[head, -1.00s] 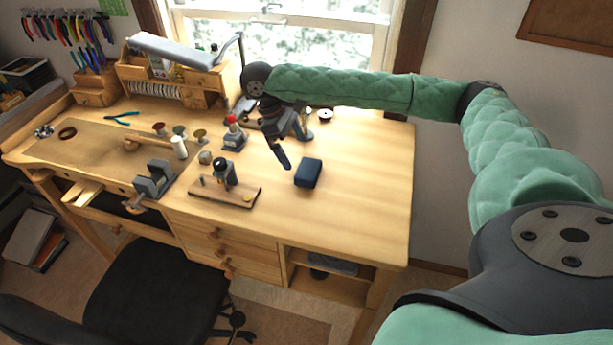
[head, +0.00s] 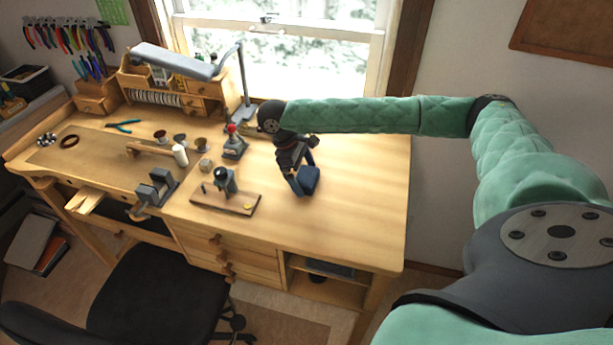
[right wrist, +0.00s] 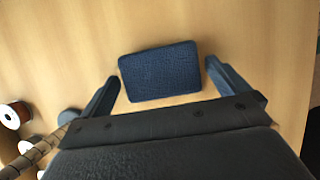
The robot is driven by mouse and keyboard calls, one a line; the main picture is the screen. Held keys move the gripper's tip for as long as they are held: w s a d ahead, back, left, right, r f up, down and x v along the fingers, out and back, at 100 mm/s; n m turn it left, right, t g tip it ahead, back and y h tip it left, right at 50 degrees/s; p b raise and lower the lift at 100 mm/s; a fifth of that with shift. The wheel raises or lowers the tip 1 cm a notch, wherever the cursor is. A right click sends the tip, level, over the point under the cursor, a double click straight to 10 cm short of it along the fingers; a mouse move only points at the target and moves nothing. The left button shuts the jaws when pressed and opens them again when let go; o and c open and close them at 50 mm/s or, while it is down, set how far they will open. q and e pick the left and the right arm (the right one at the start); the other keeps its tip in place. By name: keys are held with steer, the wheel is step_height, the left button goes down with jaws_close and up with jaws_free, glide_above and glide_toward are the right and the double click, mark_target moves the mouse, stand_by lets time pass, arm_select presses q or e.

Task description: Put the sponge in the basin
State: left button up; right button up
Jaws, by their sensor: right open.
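The dark blue sponge (head: 309,180) lies on the wooden workbench, right of its middle. In the right wrist view the sponge (right wrist: 160,72) sits between and just ahead of the two open fingertips, with a gap on each side. My right gripper (head: 302,182) is open and low over the bench at the sponge; it also shows in the right wrist view (right wrist: 162,84). The gripper hides part of the sponge in the head view. I see no basin that I can make out. My left gripper is not in view.
The bench (head: 360,200) is clear to the right of the sponge. A black chair (head: 150,285) is in front.

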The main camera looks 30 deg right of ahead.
steer(key=shift+s+f, duration=0.15)
steer(key=shift+f, duration=0.2)
steer(key=c, duration=0.8)
steer(key=shift+c, duration=0.2)
steer(key=shift+r, duration=0.15)
